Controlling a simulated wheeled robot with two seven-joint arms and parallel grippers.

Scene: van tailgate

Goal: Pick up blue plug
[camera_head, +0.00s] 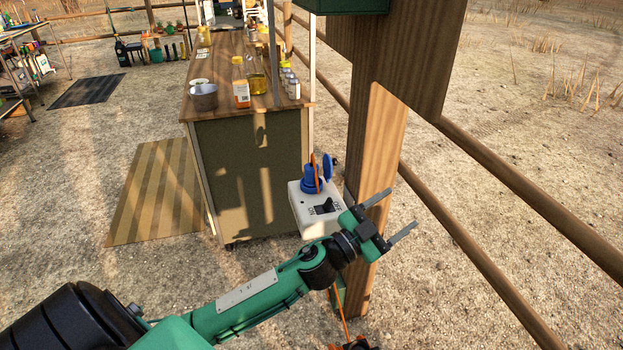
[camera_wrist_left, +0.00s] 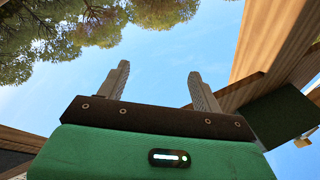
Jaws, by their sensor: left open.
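The blue plug (camera_head: 310,180) sits in a white switch box (camera_head: 318,219) mounted beside the wooden post, with an orange cord at it. A blue flap (camera_head: 327,166) stands up next to it. My left gripper (camera_head: 403,212) is in front of the post, to the right of the box and below the plug, with its two fingers apart and nothing between them. In the left wrist view the open fingers (camera_wrist_left: 158,88) point up at sky and trees. The plug does not show in that view. My right gripper is not in view.
A wooden post (camera_head: 376,150) stands right behind the gripper, with fence rails (camera_head: 480,255) to its right. A counter (camera_head: 250,170) with bottles and a metal pot stands behind the box. A striped mat (camera_head: 155,195) lies on the open ground at left.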

